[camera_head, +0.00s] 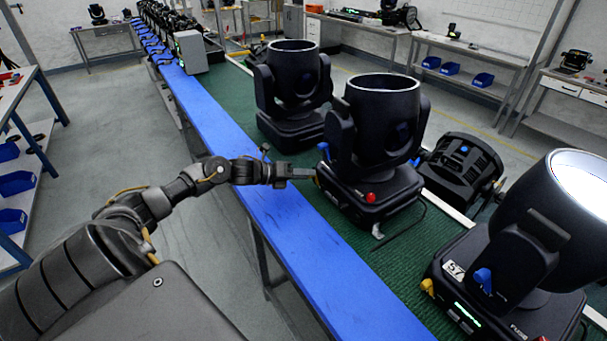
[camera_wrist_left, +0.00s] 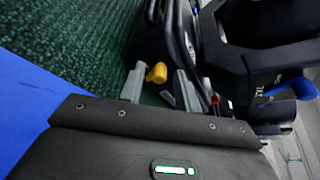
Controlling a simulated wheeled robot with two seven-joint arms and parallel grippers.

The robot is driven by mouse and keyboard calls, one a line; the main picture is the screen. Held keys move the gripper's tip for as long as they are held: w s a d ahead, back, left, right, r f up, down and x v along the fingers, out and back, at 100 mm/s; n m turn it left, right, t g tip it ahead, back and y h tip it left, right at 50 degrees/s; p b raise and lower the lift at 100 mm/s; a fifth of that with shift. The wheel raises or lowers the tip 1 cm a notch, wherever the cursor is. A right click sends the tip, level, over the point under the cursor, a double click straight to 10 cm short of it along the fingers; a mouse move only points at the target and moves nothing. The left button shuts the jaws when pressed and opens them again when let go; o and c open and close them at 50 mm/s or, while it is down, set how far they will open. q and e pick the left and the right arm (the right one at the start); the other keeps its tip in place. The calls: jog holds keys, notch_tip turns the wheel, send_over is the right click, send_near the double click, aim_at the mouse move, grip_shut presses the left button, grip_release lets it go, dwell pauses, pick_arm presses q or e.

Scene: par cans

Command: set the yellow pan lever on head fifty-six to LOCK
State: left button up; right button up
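The black moving head (camera_head: 375,130) in the middle of the row stands on the green mat; I cannot read its number. My left gripper (camera_head: 305,173) reaches the lower left side of its base. In the left wrist view, a yellow lever (camera_wrist_left: 156,73) shows beside the base. The two grey fingers of the left gripper (camera_wrist_left: 160,82) are apart, and the lever appears in the gap between them near the tips. I cannot tell whether they touch it. The lever's LOCK marking is not readable. A blue lever (camera_head: 324,151) sits higher on the yoke. My right gripper is not in view.
A head marked 57 (camera_head: 505,270), with its own yellow and blue levers, stands at the front right. Another head (camera_head: 290,95) stands behind, and a tilted one (camera_head: 462,168) lies to the right. The blue bench edge (camera_head: 300,255) runs clear along the left.

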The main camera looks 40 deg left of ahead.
aim_at(320, 180)
pick_arm(q)
grip_shut()
jog(key=d+m+y+b, duration=0.1)
jog(key=m+b, duration=0.1)
jog(key=b, duration=0.2)
jog(key=d+m+y+b, duration=0.1)
jog(key=m+y+b, duration=0.1)
jog(key=b, duration=0.3)
jog(key=s+d+m+y+b, duration=0.1)
jog(key=m+b, duration=0.1)
jog(key=b, duration=0.2)
jog(key=shift+d+r+m+t+y+b, duration=0.1)
jog(key=shift+d+m+t+y+b, duration=0.1)
jog(key=shift+m+t+y+b, duration=0.15)
jog(key=shift+s+d+m+y+b, duration=0.1)
jog(key=shift+d+m+y+b, duration=0.25)
jog(key=shift+m+b, duration=0.5)
jog(key=shift+r+b, duration=0.1)
jog(key=shift+b, duration=0.25)
jog(key=shift+o, duration=0.8)
grip_release()
jog(key=shift+s, duration=0.15)
